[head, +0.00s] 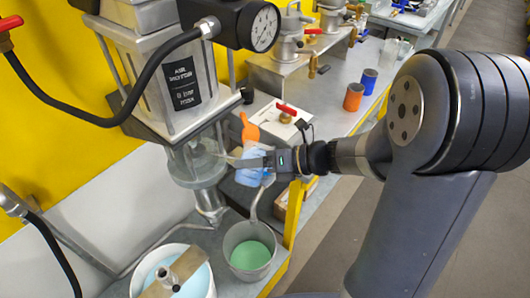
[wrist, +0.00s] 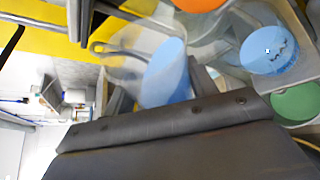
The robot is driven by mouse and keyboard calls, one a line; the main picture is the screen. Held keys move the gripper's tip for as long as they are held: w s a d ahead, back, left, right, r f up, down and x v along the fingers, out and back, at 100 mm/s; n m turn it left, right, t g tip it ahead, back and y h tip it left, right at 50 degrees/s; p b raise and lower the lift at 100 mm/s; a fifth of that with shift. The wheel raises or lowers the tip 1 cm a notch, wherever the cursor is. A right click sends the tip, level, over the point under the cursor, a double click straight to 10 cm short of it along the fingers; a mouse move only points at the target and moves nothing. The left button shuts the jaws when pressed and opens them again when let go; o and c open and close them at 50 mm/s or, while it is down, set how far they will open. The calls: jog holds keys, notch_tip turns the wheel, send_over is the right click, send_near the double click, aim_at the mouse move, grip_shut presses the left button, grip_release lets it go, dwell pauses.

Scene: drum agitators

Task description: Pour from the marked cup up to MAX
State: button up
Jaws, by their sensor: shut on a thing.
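My gripper (head: 268,162) is shut on a clear cup with pale blue contents (head: 252,172). In the wrist view the cup (wrist: 165,75) sits between my two grey fingers (wrist: 160,95). It looks tilted, with its mouth side toward the clear vessel (head: 197,166) under the agitator. A pale streak runs between cup and vessel; I cannot tell whether it is liquid or the cup's wall. The vessel's level and any MAX line are too small to read. A pale blue round surface with a dark mark (wrist: 268,50) also shows in the wrist view.
A grey pot of green liquid (head: 250,252) stands below my gripper. A white bucket of pale blue (head: 207,285) is at lower left. An orange container (head: 249,127) is behind the gripper. Orange (head: 353,97) and blue (head: 369,80) cups stand on the bench. A hose hangs above.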

jog(key=shift+f+m+g+y+b, duration=0.5)
jog(key=shift+f+m+y, duration=0.1)
jog(key=shift+m, duration=0.7)
dwell(4.3)
jog(key=shift+r, duration=0.1)
dwell(0.6)
